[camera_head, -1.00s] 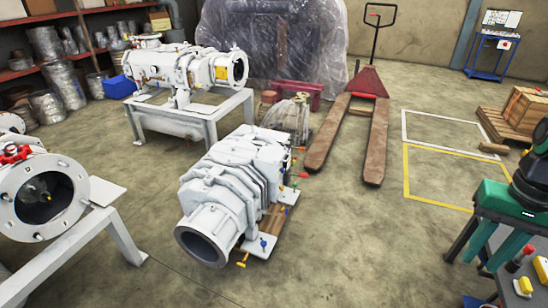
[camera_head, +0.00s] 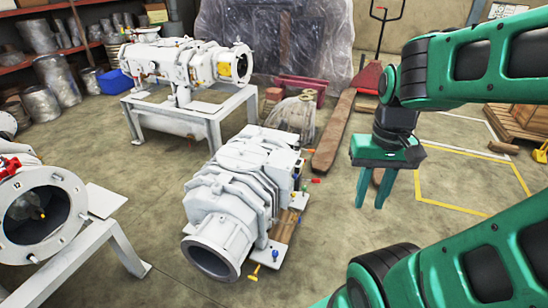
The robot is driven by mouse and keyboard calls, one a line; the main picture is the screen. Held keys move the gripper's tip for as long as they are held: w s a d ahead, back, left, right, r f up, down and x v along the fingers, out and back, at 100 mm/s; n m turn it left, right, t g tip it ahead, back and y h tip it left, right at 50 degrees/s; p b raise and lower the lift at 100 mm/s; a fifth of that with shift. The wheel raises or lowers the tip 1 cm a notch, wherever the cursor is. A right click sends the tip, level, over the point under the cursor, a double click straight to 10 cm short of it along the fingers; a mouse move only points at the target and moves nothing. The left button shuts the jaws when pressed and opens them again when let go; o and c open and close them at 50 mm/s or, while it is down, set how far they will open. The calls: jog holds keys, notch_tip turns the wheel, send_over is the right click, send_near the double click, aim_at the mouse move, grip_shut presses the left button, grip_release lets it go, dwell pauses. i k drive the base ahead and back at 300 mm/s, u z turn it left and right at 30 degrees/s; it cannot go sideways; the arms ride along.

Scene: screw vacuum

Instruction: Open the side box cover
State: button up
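A white vacuum pump (camera_head: 235,195) stands on a low wooden base in the middle of the floor, its round open port facing the front. On its right side is a box-like part (camera_head: 283,158); I cannot tell for sure which panel is the side box cover. My green gripper (camera_head: 374,190) hangs to the right of the pump, fingers pointing down. The fingers look apart with nothing between them, and they are clear of the pump.
Small coloured handles (camera_head: 254,272) stick out near the pump's base. A second white pump on a stand (camera_head: 190,65) is behind, and another white machine (camera_head: 40,205) is at the left. A pallet jack (camera_head: 335,130) stands behind my gripper. Floor between pump and gripper is free.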

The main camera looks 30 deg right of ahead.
aim_at(280, 159)
jog(key=z, duration=0.3)
jog(key=i, duration=1.1)
jog(key=z, duration=0.6)
